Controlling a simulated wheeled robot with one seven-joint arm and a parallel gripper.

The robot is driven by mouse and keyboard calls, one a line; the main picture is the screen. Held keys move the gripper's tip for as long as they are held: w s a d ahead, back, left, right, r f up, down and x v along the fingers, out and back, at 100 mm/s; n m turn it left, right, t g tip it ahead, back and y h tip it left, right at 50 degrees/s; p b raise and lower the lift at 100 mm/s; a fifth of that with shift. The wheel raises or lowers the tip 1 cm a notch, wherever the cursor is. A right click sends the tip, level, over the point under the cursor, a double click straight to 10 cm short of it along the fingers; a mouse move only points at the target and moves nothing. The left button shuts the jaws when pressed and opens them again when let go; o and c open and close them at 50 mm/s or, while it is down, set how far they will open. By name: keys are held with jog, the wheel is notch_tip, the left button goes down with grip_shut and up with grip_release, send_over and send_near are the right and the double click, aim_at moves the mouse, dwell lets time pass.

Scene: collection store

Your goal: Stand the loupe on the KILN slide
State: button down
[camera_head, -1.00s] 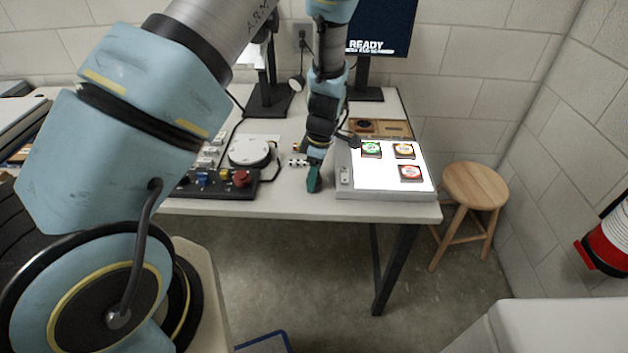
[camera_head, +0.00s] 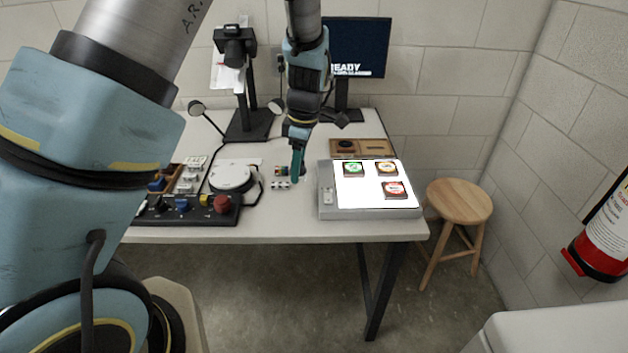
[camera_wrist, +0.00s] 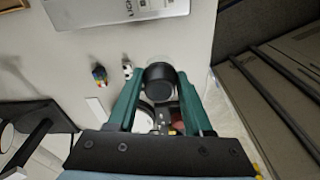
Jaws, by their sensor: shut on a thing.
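My gripper (camera_head: 297,172) hangs just left of the light box, fingers down, above the table. In the wrist view my gripper (camera_wrist: 160,85) is shut on the loupe (camera_wrist: 160,73), a black round body with a clear part, held between the fingertips. In the head view the loupe cannot be made out at the fingers. Three framed slides lie on the lit panel: a green one (camera_head: 354,169) at back left, an orange one (camera_head: 387,168) at back right, a red one (camera_head: 394,190) at front right. Their lettering is too small to read, so I cannot tell which is KILN.
The light box (camera_head: 327,212) stands at the table's right end; its edge also shows in the wrist view (camera_wrist: 115,12). A wooden tray (camera_head: 375,147) lies behind it. Small coloured pieces (camera_head: 281,171), a white round device (camera_head: 232,176) and a control panel (camera_head: 190,212) are left.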

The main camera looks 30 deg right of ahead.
jog(key=w+d+r+b, duration=0.1)
jog(key=w+d+r, duration=0.15)
jog(key=d, duration=0.85)
notch_tip(320, 180, up, 2)
send_over(352, 167)
notch_tip(352, 167, down, 9)
jog(key=shift+s+d+f+p, duration=0.15)
jog(key=shift+f+p, duration=0.05)
jog(key=shift+p, duration=0.95)
jog(key=shift+f, duration=0.15)
jog(key=shift+c, duration=1.5)
grip_release()
notch_tip(352, 167, up, 12)
jog(key=d+b, duration=0.1)
jog(key=b, duration=0.2)
jog(key=shift+s+b, duration=0.4)
